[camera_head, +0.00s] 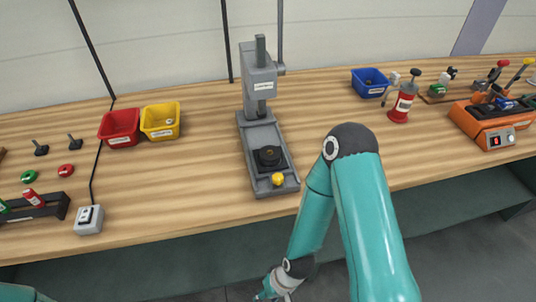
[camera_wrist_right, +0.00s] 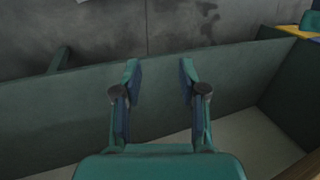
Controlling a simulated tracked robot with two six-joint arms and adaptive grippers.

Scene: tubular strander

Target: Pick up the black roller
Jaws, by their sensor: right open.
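No part stands out clearly as the black roller. Two small black knobbed pieces (camera_head: 75,142) stand at the left of the bench. I cannot tell if any of these is the roller. My right gripper (camera_wrist_right: 160,82) is open and empty in the right wrist view, its two fingers apart. In the head view my right arm bends down in front of the bench, with the gripper low at the bottom edge, partly cut off. My left gripper is out of view.
The wooden bench (camera_head: 205,185) carries a grey press (camera_head: 258,85), red (camera_head: 120,127) and yellow (camera_head: 160,120) bins, a blue bin (camera_head: 370,83), a red bottle (camera_head: 402,100) and an orange machine (camera_head: 485,127). Bench between bins and press is clear. The wrist view shows a green panel (camera_wrist_right: 60,110).

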